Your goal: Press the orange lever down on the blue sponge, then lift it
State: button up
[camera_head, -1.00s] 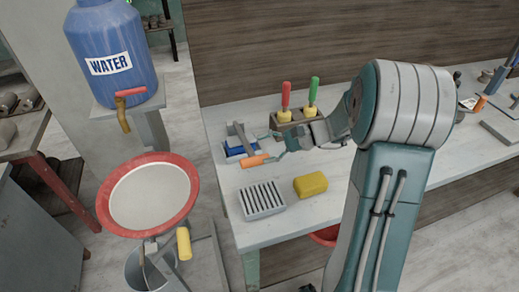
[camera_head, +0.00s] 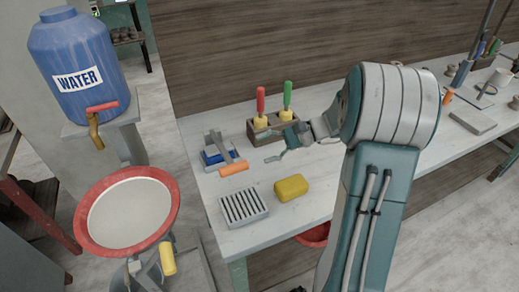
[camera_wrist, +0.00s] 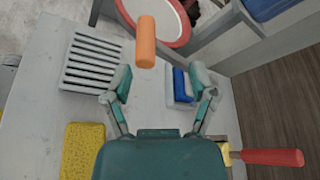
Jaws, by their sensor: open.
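The lever's orange handle (camera_head: 234,168) is at the left part of the bench, on a grey metal arm beside the blue sponge (camera_head: 218,157). The sponge sits in a pale holder, partly hidden by the lever arm. My gripper (camera_head: 272,149) is open and empty, to the right of the handle and apart from it. In the wrist view the orange handle (camera_wrist: 146,42) lies beyond my open fingertips (camera_wrist: 163,80), and the blue sponge (camera_wrist: 181,85) shows near the right finger. I cannot tell whether the lever touches the sponge.
A wooden block (camera_head: 262,133) holding red- and green-handled tools stands just behind my gripper. A slatted grey rack (camera_head: 243,204) and a yellow sponge (camera_head: 291,188) lie in front. A blue water barrel (camera_head: 78,55) and a red-rimmed basin (camera_head: 127,212) stand left of the bench.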

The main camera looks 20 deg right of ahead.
jog(key=shift+v, duration=1.35)
jog(key=shift+a, duration=0.1)
